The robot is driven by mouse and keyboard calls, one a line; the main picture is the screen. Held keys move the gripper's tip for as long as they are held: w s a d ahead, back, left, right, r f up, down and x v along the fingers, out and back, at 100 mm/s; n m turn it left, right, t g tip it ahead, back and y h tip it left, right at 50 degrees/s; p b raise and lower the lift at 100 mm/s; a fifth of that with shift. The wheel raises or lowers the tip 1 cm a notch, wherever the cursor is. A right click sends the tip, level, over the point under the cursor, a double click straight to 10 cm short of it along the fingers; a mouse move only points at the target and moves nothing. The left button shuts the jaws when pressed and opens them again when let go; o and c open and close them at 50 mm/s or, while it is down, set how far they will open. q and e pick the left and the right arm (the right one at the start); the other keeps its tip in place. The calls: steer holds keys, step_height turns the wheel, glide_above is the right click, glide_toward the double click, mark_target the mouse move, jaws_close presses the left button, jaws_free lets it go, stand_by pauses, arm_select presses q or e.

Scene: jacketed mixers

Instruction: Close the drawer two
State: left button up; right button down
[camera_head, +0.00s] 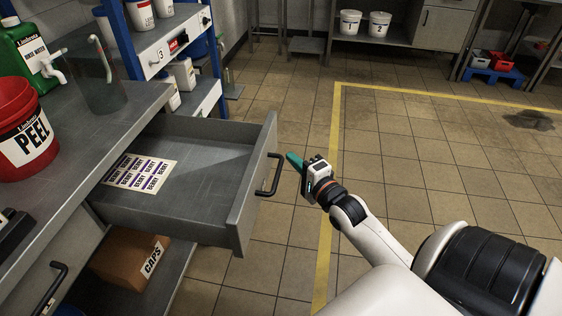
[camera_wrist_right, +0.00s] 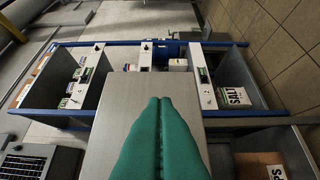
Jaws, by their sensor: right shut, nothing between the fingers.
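A grey metal drawer (camera_head: 200,205) is pulled far out from under the workbench at the left in the head view. A sheet of BERRY labels (camera_head: 140,172) lies inside. Its front panel (camera_head: 252,190) carries a dark bar handle (camera_head: 270,176). I see no number on it. My right gripper (camera_head: 291,160), with green fingers, is just right of the handle, in front of the panel. It is shut and empty; I cannot tell whether it touches the handle. In the right wrist view the shut fingers (camera_wrist_right: 158,105) lie over a plain grey surface. My left gripper is out of view.
A red PEEL bucket (camera_head: 28,135) and a green jug (camera_head: 30,55) stand on the workbench (camera_head: 95,135). A CAPS box (camera_head: 130,257) sits on the shelf below the drawer. Another drawer handle (camera_head: 52,285) shows at lower left.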

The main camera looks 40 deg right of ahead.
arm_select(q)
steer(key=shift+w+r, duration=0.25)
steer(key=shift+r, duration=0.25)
arm_select(e)
steer(key=shift+w+a, duration=1.25)
